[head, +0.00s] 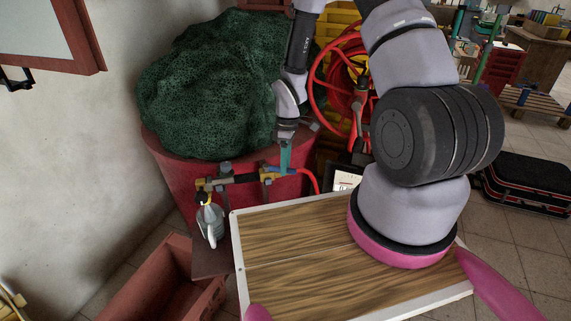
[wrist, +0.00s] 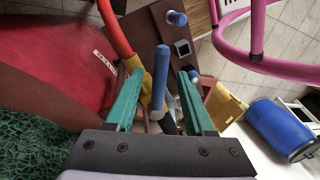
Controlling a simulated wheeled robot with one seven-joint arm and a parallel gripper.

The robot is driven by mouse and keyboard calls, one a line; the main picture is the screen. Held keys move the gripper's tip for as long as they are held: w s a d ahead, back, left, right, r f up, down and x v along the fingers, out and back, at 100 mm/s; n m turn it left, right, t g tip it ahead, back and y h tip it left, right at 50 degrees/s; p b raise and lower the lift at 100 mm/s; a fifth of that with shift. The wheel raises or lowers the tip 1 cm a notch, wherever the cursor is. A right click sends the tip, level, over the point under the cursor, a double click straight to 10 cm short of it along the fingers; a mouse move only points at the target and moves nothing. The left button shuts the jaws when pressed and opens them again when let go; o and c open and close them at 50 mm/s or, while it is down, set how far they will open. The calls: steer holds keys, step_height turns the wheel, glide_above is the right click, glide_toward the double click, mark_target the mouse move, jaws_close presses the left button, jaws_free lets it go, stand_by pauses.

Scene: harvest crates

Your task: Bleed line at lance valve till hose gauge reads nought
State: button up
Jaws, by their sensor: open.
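The lance (head: 243,179) lies level on holders in front of the red drum, with yellow fittings and a red hose (head: 313,181) at its right end. In the wrist view a blue lever (wrist: 161,75) stands up beside a yellow fitting (wrist: 147,92), where the red hose (wrist: 116,38) joins; it looks like the lance valve. My gripper (head: 285,163) is over the lance's right part. In the wrist view its teal fingers (wrist: 160,85) are open, one on each side of the lever, with gaps visible. I cannot make out a gauge reading.
The red drum (head: 165,160) carries a green net heap (head: 210,85). A spray bottle (head: 211,222) hangs at the lance's left. A coiled red hose (head: 322,72) is behind my arm. A white panel (head: 346,181) is partly hidden. A red crate (head: 165,285) stands lower left.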

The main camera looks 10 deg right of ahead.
jaws_close()
stand_by(1.4)
